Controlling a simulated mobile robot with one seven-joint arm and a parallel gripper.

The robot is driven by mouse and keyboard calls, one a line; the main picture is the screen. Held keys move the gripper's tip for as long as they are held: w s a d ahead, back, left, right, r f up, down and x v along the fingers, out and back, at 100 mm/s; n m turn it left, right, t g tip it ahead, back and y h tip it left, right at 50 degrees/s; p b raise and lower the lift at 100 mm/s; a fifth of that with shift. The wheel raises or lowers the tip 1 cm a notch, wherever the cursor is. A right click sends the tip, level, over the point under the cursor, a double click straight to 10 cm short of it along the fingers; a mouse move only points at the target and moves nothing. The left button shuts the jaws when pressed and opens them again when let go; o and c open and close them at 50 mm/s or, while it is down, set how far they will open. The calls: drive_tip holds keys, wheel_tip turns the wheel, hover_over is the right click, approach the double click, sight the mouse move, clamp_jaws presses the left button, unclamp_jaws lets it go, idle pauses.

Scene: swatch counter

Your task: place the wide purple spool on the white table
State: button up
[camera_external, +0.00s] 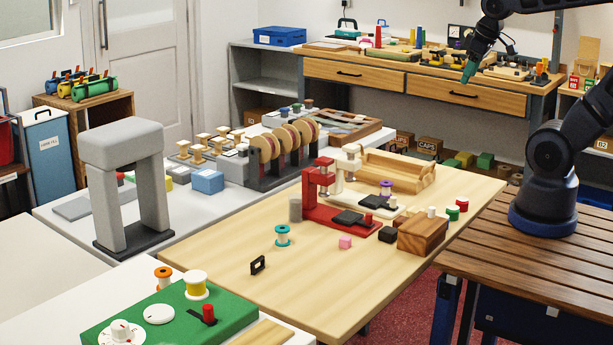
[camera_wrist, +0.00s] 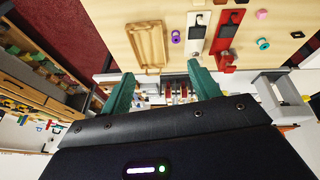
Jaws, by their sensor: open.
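A purple spool (camera_external: 386,187) with a pale core stands upright on the light wooden table (camera_external: 220,265), beside the white press; it also shows in the wrist view (camera_wrist: 175,36). White tabletop surfaces lie to the left: one holds the grey arch (camera_external: 62,216), and another in the front left corner (camera_external: 150,300) bears a green board. My gripper (camera_external: 469,72) is raised in front of the back workbench, far from the spool. In the wrist view its green fingers (camera_wrist: 161,84) are spread apart with nothing between them.
A red press (camera_external: 325,205), a white press (camera_external: 345,172) and a wooden tray (camera_external: 395,175) stand near the spool. A wooden block (camera_external: 424,234) and a teal spool (camera_external: 282,236) share the table. The grey arch (camera_external: 122,185) rises tall on the left.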

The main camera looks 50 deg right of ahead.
drive_tip(key=w+f+n+g+h, duration=0.1)
drive_tip(key=w+f+n+h, duration=0.1)
drive_tip(key=w+f+n, duration=0.5)
drive_tip(key=n, duration=1.9)
approach(386, 183)
drive_tip(key=shift+a+x, duration=0.2)
drive_tip(key=shift+x, duration=1.15)
drive_tip(key=shift+a+x, duration=0.25)
drive_tip(key=shift+x, duration=1.1)
drive_tip(key=shift+d+x, duration=0.25)
drive_tip(key=shift+x, duration=0.8)
drive_tip(key=shift+d+x, duration=0.25)
drive_tip(key=shift+x, duration=0.85)
drive_tip(key=shift+w+d+f, duration=0.15)
drive_tip(key=shift+f, duration=0.3)
drive_tip(key=c, duration=1.1)
